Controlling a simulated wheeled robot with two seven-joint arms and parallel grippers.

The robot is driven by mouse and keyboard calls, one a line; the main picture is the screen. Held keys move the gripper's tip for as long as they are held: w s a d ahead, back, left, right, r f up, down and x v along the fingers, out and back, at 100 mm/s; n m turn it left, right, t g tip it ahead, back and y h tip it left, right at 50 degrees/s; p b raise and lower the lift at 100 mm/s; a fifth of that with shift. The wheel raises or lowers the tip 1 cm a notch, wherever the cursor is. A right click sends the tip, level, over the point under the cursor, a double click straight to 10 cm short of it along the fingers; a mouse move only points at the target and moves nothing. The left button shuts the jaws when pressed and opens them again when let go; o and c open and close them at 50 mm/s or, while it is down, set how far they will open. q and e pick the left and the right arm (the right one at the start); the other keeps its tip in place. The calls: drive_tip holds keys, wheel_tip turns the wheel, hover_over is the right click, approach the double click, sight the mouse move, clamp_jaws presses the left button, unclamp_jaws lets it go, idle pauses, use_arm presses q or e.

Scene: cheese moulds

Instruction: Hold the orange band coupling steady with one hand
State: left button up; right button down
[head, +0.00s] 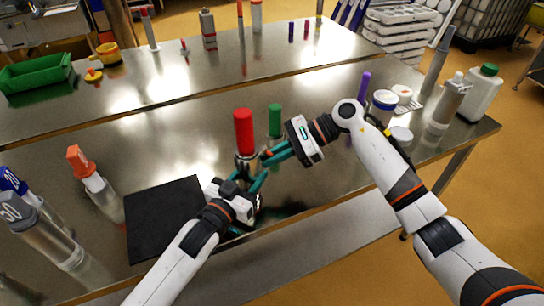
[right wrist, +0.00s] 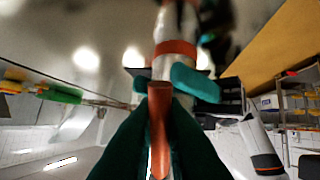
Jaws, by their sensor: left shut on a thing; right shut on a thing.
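A silvery cylinder with an orange band (right wrist: 175,48), which looks like the coupling, is in the right wrist view, beside teal fingers of my left gripper (right wrist: 195,82). In the head view my left gripper (head: 246,180) is low over the metal table, shut on a metallic part (head: 246,162) that is mostly hidden by the fingers. My right gripper (head: 268,156) reaches in from the right, close to the left one. It is shut on a slim orange-red piece (right wrist: 160,115), whose end points toward the band. Whether that piece touches the coupling I cannot tell.
A red cylinder (head: 243,132) and a green one (head: 274,120) stand just behind the grippers. A black mat (head: 160,220) lies to the left. An orange-topped cylinder (head: 85,165) stands farther left. Bottles and a purple cylinder (head: 364,85) stand at the right. The table middle-left is clear.

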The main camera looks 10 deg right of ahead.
drive_tip(key=h, duration=0.2)
drive_tip(key=d+r+h, duration=0.1)
drive_tip(key=h, duration=0.1)
drive_tip(key=shift+w+r+n+t, duration=0.2)
drive_tip(key=shift+n+t, duration=0.1)
drive_tip(key=shift+t, duration=0.1)
drive_tip(key=shift+d+r+t+h, duration=0.1)
drive_tip(key=shift+r+t+h, duration=0.15)
drive_tip(key=shift+h, duration=0.6)
drive_tip(key=shift+d+r+t+h, duration=0.1)
drive_tip(key=shift+r+t+h, duration=0.15)
drive_tip(key=shift+h, duration=0.55)
drive_tip(key=shift+d+r+t+h, duration=0.1)
drive_tip(key=shift+r+t+h, duration=0.15)
drive_tip(key=shift+h, duration=0.6)
drive_tip(key=c, duration=1.5)
unclamp_jaws()
drive_tip(key=shift+w, duration=0.1)
drive_tip(key=v, duration=1.2)
drive_tip(key=shift+a, duration=0.15)
